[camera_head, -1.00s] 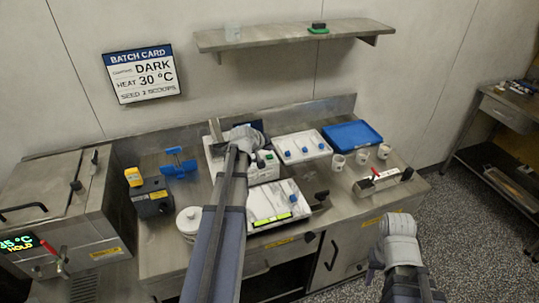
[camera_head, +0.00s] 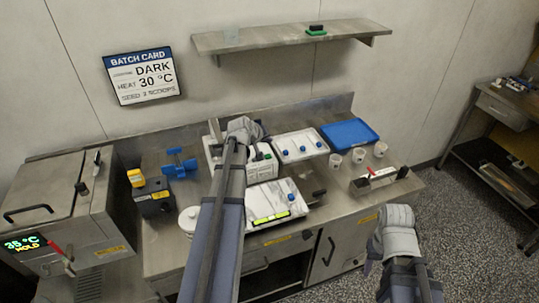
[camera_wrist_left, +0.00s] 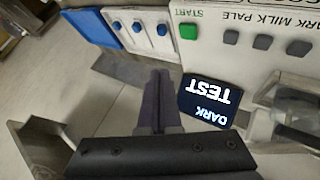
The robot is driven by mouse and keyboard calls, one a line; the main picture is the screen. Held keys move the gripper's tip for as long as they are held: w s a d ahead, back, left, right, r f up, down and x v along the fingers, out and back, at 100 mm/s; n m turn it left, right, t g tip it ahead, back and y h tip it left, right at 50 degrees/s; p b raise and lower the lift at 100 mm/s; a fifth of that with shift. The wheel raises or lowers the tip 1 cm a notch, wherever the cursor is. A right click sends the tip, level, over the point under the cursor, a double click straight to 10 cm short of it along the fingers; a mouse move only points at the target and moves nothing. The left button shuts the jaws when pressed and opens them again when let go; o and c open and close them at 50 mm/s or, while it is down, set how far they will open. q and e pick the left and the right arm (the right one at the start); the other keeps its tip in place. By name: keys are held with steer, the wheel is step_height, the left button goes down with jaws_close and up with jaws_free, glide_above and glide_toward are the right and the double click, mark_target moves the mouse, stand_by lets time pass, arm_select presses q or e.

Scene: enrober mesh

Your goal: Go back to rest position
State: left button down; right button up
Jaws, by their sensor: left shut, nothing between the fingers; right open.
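My left arm reaches up the middle of the head view, its wrist (camera_head: 243,130) over the back of the bench by the white control machine (camera_head: 261,168). In the left wrist view my left gripper (camera_wrist_left: 159,78) is shut with nothing between its fingers. It is beside the machine's dark screen (camera_wrist_left: 205,101), which reads "DARK TEST". The green START button (camera_wrist_left: 189,32) is beyond the fingertips, apart from them in the picture. My right gripper (camera_head: 398,266) is open and low at the right, in front of the bench; its fingertips are hard to make out.
A white tray with blue pieces (camera_head: 301,145), a blue tray (camera_head: 350,135) and several white cups (camera_head: 360,155) stand at the back right. A marbled board (camera_head: 275,205) lies beside my left arm. A heater display (camera_head: 24,243) reads 35 °C HOLD.

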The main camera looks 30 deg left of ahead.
arm_select(q)
steer(key=s+d+f+m+g+h, duration=0.1)
steer(key=s+d+f+m+g, duration=0.2)
steer(key=d, duration=0.8)
steer(key=s+d+f+m+g+h, duration=0.1)
steer(key=s+d+f+m, duration=0.2)
steer(key=d, duration=0.8)
steer(key=s+d+m+g+y, duration=0.1)
steer(key=s+d+m+g, duration=0.1)
steer(key=s+d, duration=0.5)
steer(key=s+d+f+m+g+y, duration=0.1)
steer(key=s+d+m, duration=0.4)
steer(key=s, duration=0.8)
steer(key=d+g+y, duration=0.1)
steer(key=d+g, duration=0.1)
steer(key=shift+s+d+g+b, duration=0.15)
steer(key=shift+d+g+b, duration=0.15)
steer(key=shift+d+b, duration=0.1)
steer(key=shift+a+f, duration=0.1)
